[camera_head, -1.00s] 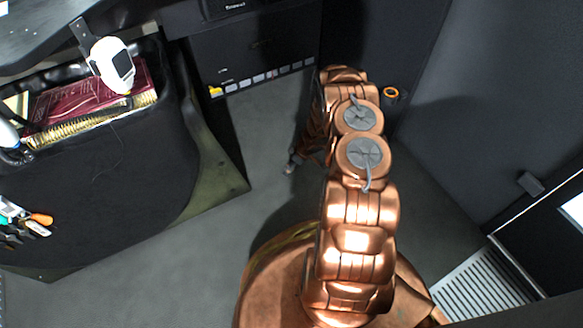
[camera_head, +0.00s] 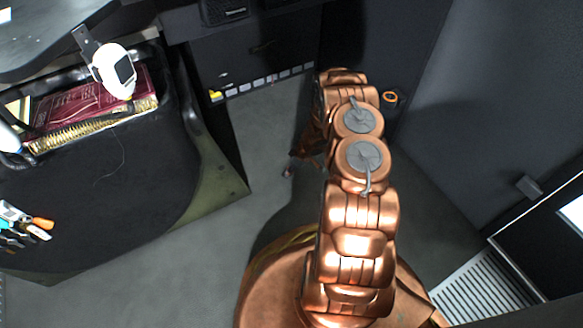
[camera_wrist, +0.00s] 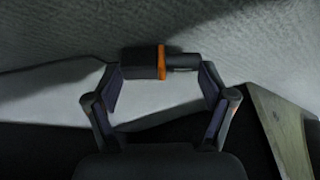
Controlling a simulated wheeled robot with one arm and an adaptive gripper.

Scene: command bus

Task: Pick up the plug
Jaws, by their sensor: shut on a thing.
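The plug (camera_wrist: 141,62) is a dark cylinder with an orange band and a narrower dark end. It lies crosswise between the fingertips of my gripper (camera_wrist: 160,76) in the wrist view, against a light grey textured surface. My gripper is shut on it, one finger at each end. In the head view my gripper (camera_head: 291,168) is small and low over the grey floor, left of my copper arm. The plug is too small to make out clearly there.
A black case (camera_head: 130,180) with a dark red book (camera_head: 85,100), a white handheld device (camera_head: 115,70) and several tools stands at left. A panel with a row of switches (camera_head: 262,82) is behind. A dark object with an orange ring (camera_head: 390,98) is right of my arm.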

